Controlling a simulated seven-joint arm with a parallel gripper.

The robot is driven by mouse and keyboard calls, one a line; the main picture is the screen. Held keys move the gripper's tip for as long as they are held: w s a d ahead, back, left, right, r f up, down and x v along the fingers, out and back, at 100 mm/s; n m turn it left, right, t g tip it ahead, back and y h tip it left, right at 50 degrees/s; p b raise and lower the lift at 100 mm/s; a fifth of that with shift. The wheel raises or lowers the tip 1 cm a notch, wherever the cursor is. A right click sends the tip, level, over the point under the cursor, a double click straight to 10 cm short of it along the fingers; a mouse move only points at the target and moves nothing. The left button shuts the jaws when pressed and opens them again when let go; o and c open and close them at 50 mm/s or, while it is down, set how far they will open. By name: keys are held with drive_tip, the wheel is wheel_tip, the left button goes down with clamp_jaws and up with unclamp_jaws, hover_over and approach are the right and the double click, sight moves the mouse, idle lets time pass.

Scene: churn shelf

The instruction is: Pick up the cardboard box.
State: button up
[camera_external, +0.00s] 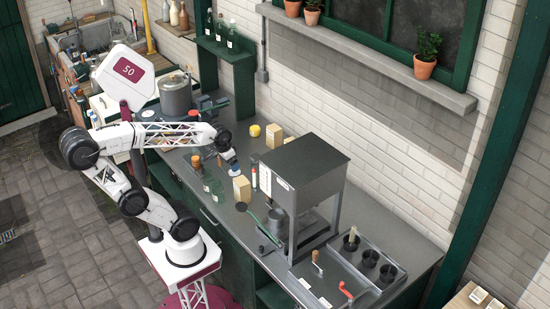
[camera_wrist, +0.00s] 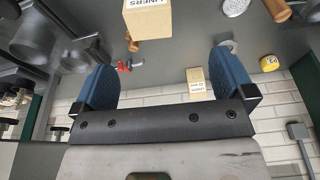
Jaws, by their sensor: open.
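A small tan cardboard box (camera_external: 242,189) stands upright on the grey counter near my gripper (camera_external: 231,160). In the wrist view, a near cardboard box (camera_wrist: 148,20) printed "LINERS" shows at the top edge, partly cut off. A second, similar box (camera_external: 274,136) stands farther back by the wall; a small box also shows near the wall in the wrist view (camera_wrist: 196,82). My gripper's blue fingers (camera_wrist: 163,62) are spread wide with nothing between them. The near box lies beyond the fingertips and appears apart from them.
A yellow round container (camera_external: 255,131) is near the wall. A metal tray with black cups (camera_external: 350,270) fills the counter's right end.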

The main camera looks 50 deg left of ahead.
drive_tip(key=a+f+m+t+y, duration=0.1)
drive_tip(key=a+m+t+y, duration=0.1)
drive_tip(key=m, duration=0.2)
drive_tip(key=m+t+h, duration=0.4)
drive_tip(key=m+t, duration=0.5)
drive_tip(key=m, duration=2.4)
approach(243, 180)
drive_tip(key=x, duration=0.2)
drive_tip(key=shift+w+d, duration=0.3)
drive_tip(key=shift+w+f, duration=0.1)
drive_tip(key=shift+w, duration=0.1)
drive_tip(key=shift+x, duration=0.75)
drive_tip(key=shift+w+f, duration=0.1)
drive_tip(key=shift+w, duration=0.1)
drive_tip(key=shift+x, duration=2.5)
